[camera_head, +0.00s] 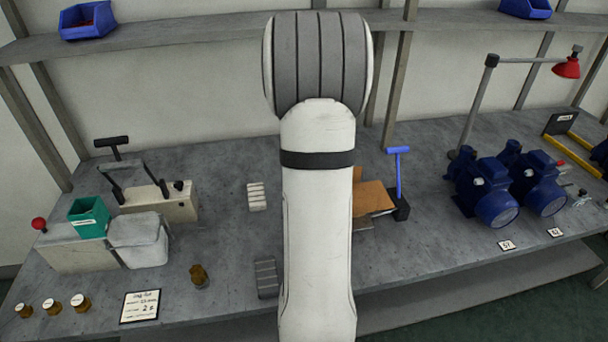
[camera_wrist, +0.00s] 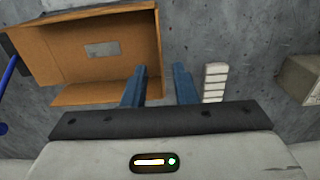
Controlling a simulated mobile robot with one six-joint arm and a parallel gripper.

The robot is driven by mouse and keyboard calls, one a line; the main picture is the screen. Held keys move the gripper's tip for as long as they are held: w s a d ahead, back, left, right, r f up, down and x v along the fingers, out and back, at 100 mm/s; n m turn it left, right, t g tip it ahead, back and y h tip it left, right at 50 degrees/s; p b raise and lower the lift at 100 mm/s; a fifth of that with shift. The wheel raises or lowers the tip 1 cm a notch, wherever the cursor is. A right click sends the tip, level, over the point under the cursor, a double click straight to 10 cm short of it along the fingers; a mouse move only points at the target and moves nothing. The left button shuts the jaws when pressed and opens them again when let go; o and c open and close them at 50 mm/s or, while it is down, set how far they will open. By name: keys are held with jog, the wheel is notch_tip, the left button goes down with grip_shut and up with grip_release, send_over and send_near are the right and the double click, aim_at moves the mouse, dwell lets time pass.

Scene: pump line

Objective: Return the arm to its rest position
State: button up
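My gripper (camera_wrist: 160,84) shows in the wrist view with its two blue-grey fingers apart and nothing between them. It is above the grey bench, with the open cardboard box (camera_wrist: 84,86) to the left of the fingers and a white ribbed block (camera_wrist: 215,82) to the right. A pale label lies on the box floor. In the head view my white arm rises through the middle of the picture and hides my gripper. It also covers part of the cardboard box (camera_head: 371,199).
The white block (camera_head: 257,196) and a grey ribbed block (camera_head: 266,278) lie left of my arm. A teal bin (camera_head: 89,218) and a beige device (camera_head: 160,203) stand further left. A blue-handled tool (camera_head: 398,175) and blue pumps (camera_head: 490,195) stand right. A shelf (camera_head: 200,37) runs behind.

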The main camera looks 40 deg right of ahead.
dwell(0.3)
jog(key=s+a+r+n+t, duration=0.1)
jog(key=s+a+r+n, duration=0.15)
jog(key=a, duration=0.55)
jog(key=s+a+r+n, duration=0.1)
jog(key=a+r, duration=0.2)
jog(key=a, duration=0.6)
jog(key=s+a+r+n+t, duration=0.1)
jog(key=s+a+r, duration=0.15)
jog(key=a, duration=0.55)
jog(key=s+a+n, duration=0.2)
jog(key=s+a, duration=0.3)
jog(key=a, duration=0.1)
jog(key=shift+s+a+r+t, duration=0.2)
jog(key=shift+s+r+t, duration=0.05)
jog(key=shift+s+t, duration=0.15)
